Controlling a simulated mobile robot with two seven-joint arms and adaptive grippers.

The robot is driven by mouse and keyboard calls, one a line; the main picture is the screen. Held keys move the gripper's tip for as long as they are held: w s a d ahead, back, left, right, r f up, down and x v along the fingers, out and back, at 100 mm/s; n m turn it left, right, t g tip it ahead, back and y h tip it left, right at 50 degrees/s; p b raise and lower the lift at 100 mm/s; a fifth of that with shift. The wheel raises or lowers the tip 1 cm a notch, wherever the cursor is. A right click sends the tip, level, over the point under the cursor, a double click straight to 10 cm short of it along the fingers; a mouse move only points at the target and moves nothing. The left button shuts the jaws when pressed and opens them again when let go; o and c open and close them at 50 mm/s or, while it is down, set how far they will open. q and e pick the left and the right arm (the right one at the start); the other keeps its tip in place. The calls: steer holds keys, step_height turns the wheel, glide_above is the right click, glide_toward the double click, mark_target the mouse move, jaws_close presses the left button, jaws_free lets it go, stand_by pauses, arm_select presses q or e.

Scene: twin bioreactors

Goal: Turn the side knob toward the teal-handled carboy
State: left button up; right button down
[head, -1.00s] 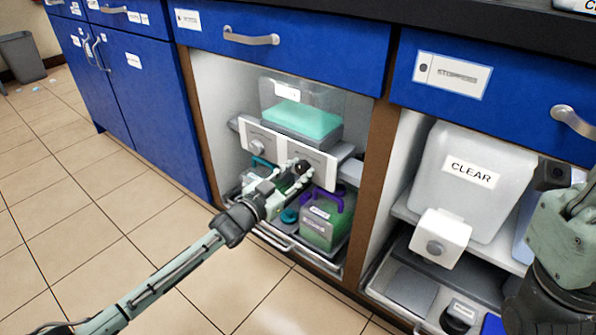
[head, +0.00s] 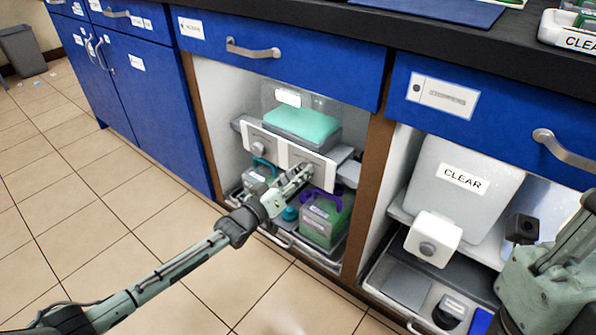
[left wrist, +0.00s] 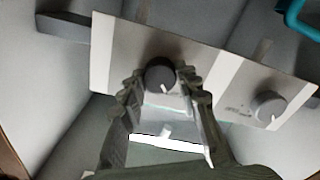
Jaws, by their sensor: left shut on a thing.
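A pale panel (head: 247,133) in the open middle cabinet carries two knobs. My left gripper (head: 303,170) is at its right half and hides the knob there. In the left wrist view a dark round knob (left wrist: 160,74) with a white mark sits between my left gripper's fingertips (left wrist: 162,84), which are shut on it. The other, light grey knob (head: 259,150) is free; it also shows in the left wrist view (left wrist: 269,106). The teal-handled carboy (head: 254,182) stands below the panel, left of the purple-handled carboy (head: 322,226).
A clear vessel with teal contents (head: 303,123) stands above the panel. The right cabinet bay holds a tank marked CLEAR (head: 465,155) and a white unit with a grey knob (head: 433,240). A cabinet post (head: 368,190) divides the bays. The tiled floor in front is clear.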

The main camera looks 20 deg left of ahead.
arm_select(q)
steer(key=shift+n, duration=0.5)
steer(key=o, duration=1.2)
steer(key=shift+c, duration=0.2)
steer(key=shift+s, duration=0.1)
steer(key=v, duration=1.1)
steer(key=shift+s+a, duration=0.15)
steer(key=shift+s, duration=0.25)
